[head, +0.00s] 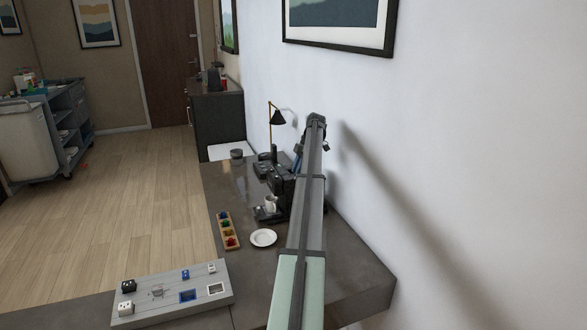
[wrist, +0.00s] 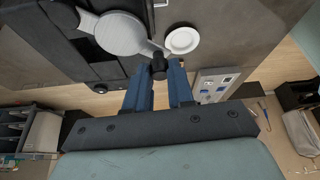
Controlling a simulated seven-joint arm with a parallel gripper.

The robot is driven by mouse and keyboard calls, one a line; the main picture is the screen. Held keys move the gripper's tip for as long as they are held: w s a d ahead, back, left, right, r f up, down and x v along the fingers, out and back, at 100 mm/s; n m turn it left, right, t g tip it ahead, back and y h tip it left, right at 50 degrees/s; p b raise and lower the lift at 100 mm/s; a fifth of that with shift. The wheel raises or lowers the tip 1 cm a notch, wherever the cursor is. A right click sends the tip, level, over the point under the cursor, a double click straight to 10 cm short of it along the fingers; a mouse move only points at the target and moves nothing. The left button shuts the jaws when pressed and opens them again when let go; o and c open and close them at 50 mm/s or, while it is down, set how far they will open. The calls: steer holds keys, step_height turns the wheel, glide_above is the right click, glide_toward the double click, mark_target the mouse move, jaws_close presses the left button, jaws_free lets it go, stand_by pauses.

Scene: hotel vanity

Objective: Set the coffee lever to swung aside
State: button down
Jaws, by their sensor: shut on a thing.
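The black coffee machine (head: 282,185) stands on the dark counter against the wall, with a white cup (head: 271,202) at its front. In the wrist view, a pale grey round part (wrist: 119,34) has a short arm reaching to a dark knob (wrist: 158,67), which looks like the coffee lever. My gripper (wrist: 160,76) has blue fingers, shut on this knob with one finger on each side. In the head view, the blue fingers (head: 298,160) are at the top of the machine, and my arm hides part of its right side and the lever.
A white saucer (head: 263,238) lies in front of the machine, beside a wooden tray (head: 229,232) of colored capsules. A grey board (head: 172,294) with small blocks and sockets is nearer. A lamp (head: 276,117) stands behind the machine. The wall (head: 450,150) is close on the right.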

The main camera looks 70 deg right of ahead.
steer(key=shift+s+d+n+g, duration=0.25)
steer(key=shift+s+n+g, duration=0.05)
steer(key=shift+s+n, duration=0.75)
steer(key=c, duration=1)
jaws_free()
steer(key=shift+w, duration=0.15)
